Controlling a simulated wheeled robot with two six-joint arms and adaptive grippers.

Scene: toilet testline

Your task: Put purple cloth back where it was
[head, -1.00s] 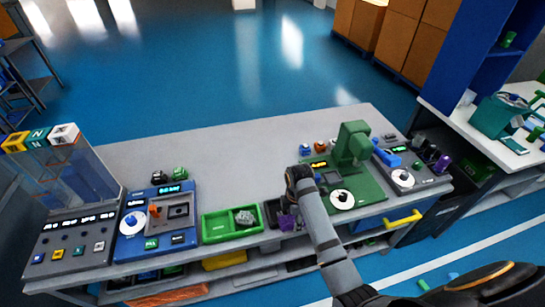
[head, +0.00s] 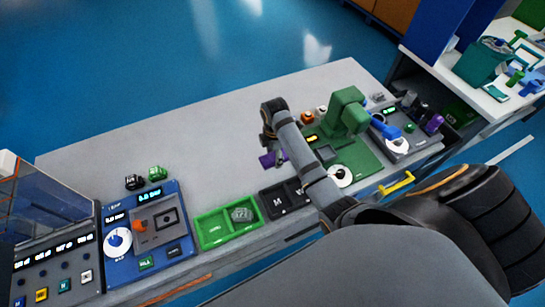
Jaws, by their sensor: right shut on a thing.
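The purple cloth (head: 267,160) shows as a small purple patch at the end of my right arm. My right gripper (head: 270,148) is shut on it and holds it over the grey table (head: 215,145), behind the black tray and left of the green machine. The fingers are small and partly hidden by my arm, and I cannot tell the cloth's exact height. The black tray (head: 270,207), marked M, is partly covered by my arm. My left gripper is not in view.
A green tray (head: 206,242) holding a grey piece (head: 241,214) is left of the black tray. A blue station (head: 183,213) stands further left. The green machine (head: 348,112) and a grey station (head: 420,142) stand right. The table's back middle is clear.

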